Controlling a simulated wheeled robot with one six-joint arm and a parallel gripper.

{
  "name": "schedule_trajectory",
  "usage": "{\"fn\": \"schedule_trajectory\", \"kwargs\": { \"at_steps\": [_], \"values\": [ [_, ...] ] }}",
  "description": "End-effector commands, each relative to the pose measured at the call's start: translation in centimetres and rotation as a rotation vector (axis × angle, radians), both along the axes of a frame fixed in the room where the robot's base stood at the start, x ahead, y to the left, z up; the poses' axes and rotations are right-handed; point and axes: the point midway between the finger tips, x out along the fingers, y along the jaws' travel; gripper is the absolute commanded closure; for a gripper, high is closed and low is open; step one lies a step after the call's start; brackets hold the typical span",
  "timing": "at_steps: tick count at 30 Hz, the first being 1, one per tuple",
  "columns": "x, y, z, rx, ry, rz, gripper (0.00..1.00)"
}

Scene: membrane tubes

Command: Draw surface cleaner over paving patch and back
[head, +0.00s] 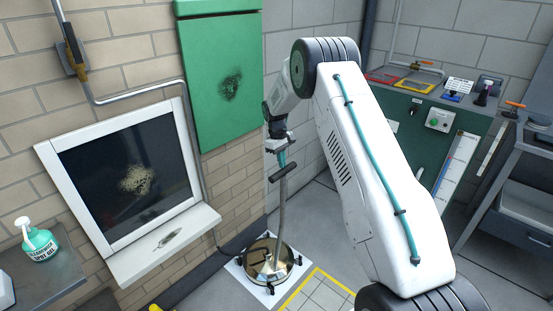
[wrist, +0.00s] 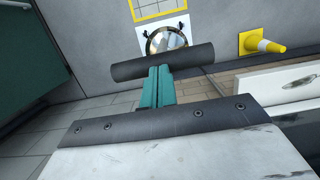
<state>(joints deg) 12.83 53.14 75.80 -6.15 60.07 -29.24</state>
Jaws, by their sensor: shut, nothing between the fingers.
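The surface cleaner (head: 268,259) is a round metal disc standing on a white mat on the floor, with a hose-like wand rising to a dark crossbar handle (head: 285,173). The paving patch (head: 322,294) is a tiled area with a yellow border, right of the cleaner and cut off by the frame. My gripper (head: 281,158) has teal fingers, shut and empty, pointing down just above the crossbar. In the wrist view the fingers (wrist: 157,86) end at the crossbar (wrist: 165,62); I cannot tell if they touch it. The disc (wrist: 166,40) and patch (wrist: 158,7) lie beyond.
A white-framed window (head: 128,182) and a green cabinet (head: 220,84) are on the brick wall at left. A green bench (head: 440,120) and a dark metal stand (head: 520,190) are at right.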

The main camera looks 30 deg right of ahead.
Motion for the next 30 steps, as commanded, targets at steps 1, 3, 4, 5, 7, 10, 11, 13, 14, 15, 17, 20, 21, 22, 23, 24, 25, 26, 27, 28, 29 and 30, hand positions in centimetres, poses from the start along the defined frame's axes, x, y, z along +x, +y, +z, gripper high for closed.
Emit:
{"fn": "schedule_trajectory", "kwargs": {
  "at_steps": [1,3,4,5,7,10,11,13,14,15,17,20,21,22,23,24,25,26,27,28,29,30],
  "values": [
    [0.5,0.2,-0.1,0.000,-0.001,0.001,1.00],
    [1.5,0.5,-0.1,-0.001,-0.002,0.001,1.00],
    [2.0,0.7,0.0,-0.001,-0.003,0.001,1.00],
    [2.6,0.9,-0.1,-0.001,-0.003,0.001,1.00],
    [4.0,1.3,-0.1,-0.001,-0.005,0.001,1.00],
    [6.0,2.0,0.0,-0.001,-0.005,0.001,1.00],
    [6.6,2.2,0.0,-0.001,-0.006,0.001,1.00],
    [7.8,2.6,0.0,-0.001,-0.006,0.000,1.00],
    [8.2,2.7,0.0,-0.001,-0.006,0.000,1.00],
    [8.8,2.9,0.0,-0.001,-0.006,0.000,1.00],
    [9.6,3.2,0.1,-0.001,-0.007,-0.001,1.00],
    [10.5,3.5,0.1,-0.001,-0.007,-0.002,1.00],
    [10.7,3.6,0.1,-0.001,-0.007,-0.002,1.00],
    [10.9,3.7,0.1,-0.001,-0.006,-0.003,1.00],
    [11.0,3.7,0.2,-0.001,-0.006,-0.003,1.00],
    [11.2,3.8,0.2,0.000,-0.006,-0.003,1.00],
    [11.2,3.8,0.2,-0.001,-0.006,-0.003,1.00],
    [11.3,3.8,0.2,-0.001,-0.006,-0.003,1.00],
    [11.4,3.8,0.2,-0.001,-0.006,-0.003,1.00],
    [11.4,3.9,0.2,-0.001,-0.006,-0.003,1.00],
    [11.4,3.9,0.2,-0.001,-0.006,-0.003,1.00],
    [11.4,3.9,0.2,-0.001,-0.006,-0.005,1.00]
  ]
}}
